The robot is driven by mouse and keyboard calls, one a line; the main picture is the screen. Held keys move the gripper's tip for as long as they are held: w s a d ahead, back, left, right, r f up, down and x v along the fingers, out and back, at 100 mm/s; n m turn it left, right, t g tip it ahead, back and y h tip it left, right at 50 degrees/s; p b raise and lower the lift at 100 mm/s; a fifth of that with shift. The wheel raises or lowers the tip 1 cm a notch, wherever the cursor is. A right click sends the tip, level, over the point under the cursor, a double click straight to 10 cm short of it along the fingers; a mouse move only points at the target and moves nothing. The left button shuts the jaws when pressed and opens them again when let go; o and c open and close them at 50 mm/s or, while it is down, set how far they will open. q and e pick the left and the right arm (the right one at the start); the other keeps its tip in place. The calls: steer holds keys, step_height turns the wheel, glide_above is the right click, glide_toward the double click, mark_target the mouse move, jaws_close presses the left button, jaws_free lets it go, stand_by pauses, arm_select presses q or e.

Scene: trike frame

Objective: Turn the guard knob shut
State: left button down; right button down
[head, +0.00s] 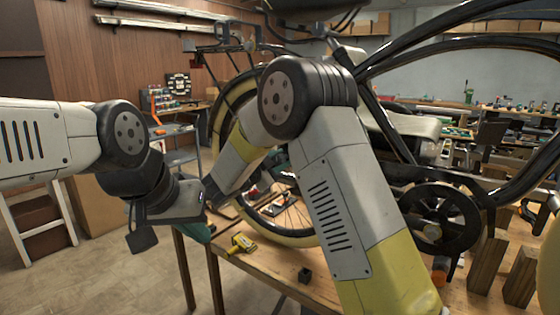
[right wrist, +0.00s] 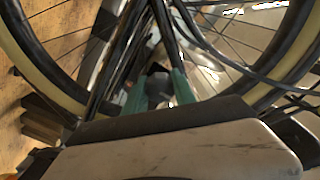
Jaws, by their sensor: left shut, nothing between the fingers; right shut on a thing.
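In the right wrist view my right gripper (right wrist: 160,88) has its two green fingers closed on a small dark piece (right wrist: 157,71), which appears to be the guard knob. Its shape and turn angle are too dim to read. The spoked wheel and dark frame tubes lie around and behind the fingers. In the head view I cannot make out the right gripper's fingertips or the knob. My left gripper (head: 197,232) is at the lower left in the head view, beside the table edge. Its green fingers are shut and empty, partly hidden by the wrist.
The trike's wheel (head: 290,225) and black frame (head: 375,95) stand over the wooden table (head: 270,262). A yellow tool (head: 241,243) and a small black block (head: 305,275) lie on it. A crank disc (head: 440,222) is at right. Floor space is open at left.

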steer(key=shift+f, duration=0.1)
steer(key=c, duration=1)
jaws_free()
steer(key=shift+c, duration=0.2)
steer(key=v, duration=0.8)
